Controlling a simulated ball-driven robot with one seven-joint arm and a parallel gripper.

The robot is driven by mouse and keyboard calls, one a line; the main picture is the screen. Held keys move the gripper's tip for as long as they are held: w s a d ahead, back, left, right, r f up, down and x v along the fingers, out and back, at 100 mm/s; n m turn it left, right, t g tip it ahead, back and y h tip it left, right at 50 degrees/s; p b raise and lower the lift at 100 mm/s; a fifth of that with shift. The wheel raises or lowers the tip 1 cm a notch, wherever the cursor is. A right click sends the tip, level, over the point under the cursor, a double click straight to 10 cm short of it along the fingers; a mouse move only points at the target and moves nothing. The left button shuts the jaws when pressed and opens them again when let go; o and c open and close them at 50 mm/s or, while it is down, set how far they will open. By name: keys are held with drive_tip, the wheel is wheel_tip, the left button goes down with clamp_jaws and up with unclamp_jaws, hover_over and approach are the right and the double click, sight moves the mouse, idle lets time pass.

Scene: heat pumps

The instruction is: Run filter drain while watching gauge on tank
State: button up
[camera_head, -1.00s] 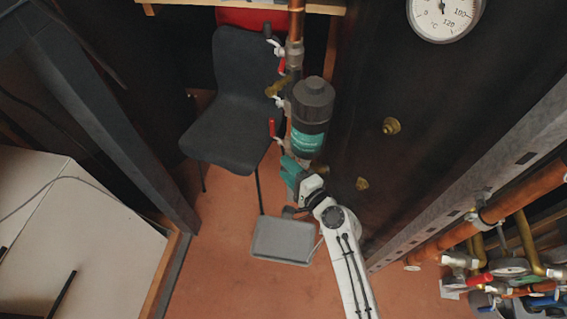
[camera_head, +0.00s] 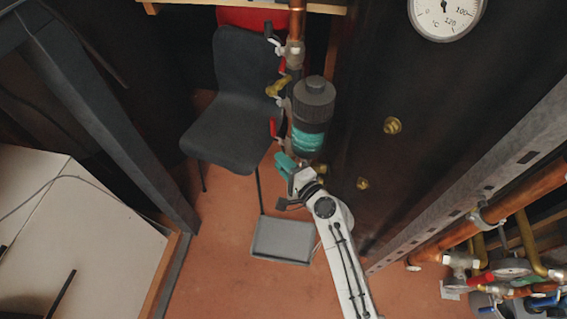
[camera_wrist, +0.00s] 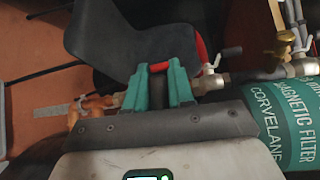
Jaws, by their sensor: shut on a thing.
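The magnetic filter (camera_head: 313,105), a black-topped canister with a teal label, hangs on the copper pipe beside the dark tank (camera_head: 370,60). In the wrist view the magnetic filter (camera_wrist: 292,120) is at the right edge. My gripper (camera_head: 286,162), with teal fingers, is just below and left of the filter.
A grey tray (camera_head: 284,241) lies on the floor below. A black chair (camera_head: 232,110) stands left of the filter. Red-handled valves (camera_head: 273,128) line the pipe. Brass fittings (camera_head: 392,126) stick out of the tank. Copper pipework (camera_head: 500,225) is at the right.

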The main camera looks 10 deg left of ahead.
drive_tip(key=shift+p, duration=0.35)
clamp_jaws()
drive_tip(key=shift+d+f+n+g+h+p, duration=0.2)
drive_tip(key=shift+f+n+g+h+p, duration=0.4)
drive_tip(key=shift+p, duration=1.4)
drive_tip(key=shift+d+f+n+g+h+p, duration=0.2)
drive_tip(key=shift+f+n+h+p, duration=0.7)
drive_tip(key=shift+p, duration=1.1)
drive_tip(key=shift+r, duration=0.25)
drive_tip(key=o, duration=0.8)
unclamp_jaws()
drive_tip(key=shift+s+r, duration=0.1)
drive_tip(key=p+v, duration=0.2)
drive_tip(key=v, duration=0.8)
drive_tip(key=shift+s+d+r, duration=0.1)
drive_tip(key=shift+s+r, duration=0.05)
drive_tip(key=shift+s, duration=0.1)
